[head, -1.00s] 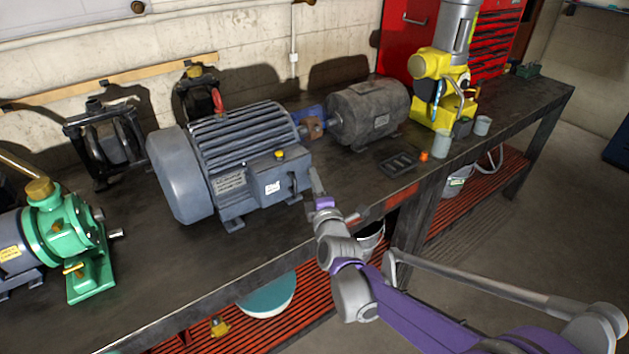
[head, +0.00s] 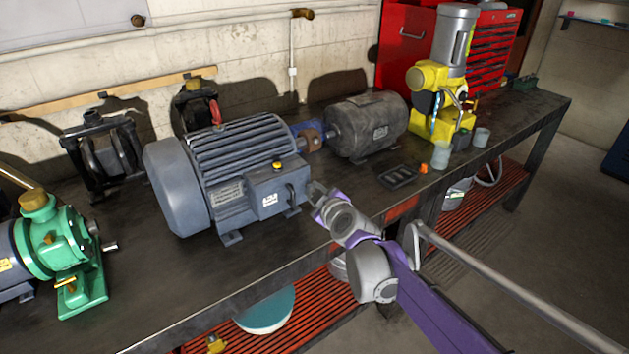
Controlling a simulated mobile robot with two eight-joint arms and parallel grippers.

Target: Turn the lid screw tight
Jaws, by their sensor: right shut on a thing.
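The large blue-grey motor (head: 172,190) stands on the workbench. Its terminal box (head: 268,203) juts toward me, with a white label on its front and a small yellow-and-black knob (head: 277,166) on top. My right gripper (head: 314,188) is at the right edge of this box, apart from the yellow knob. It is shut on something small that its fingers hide. I cannot make out the lid screw itself, nor how far in it sits. My left gripper is not in view.
A green pump (head: 60,245) stands at the left. A grey motor (head: 368,127) and a yellow machine (head: 430,90) stand farther right. A black tray (head: 398,175), an orange piece (head: 424,168) and grey cups (head: 441,154) lie near the bench's front edge.

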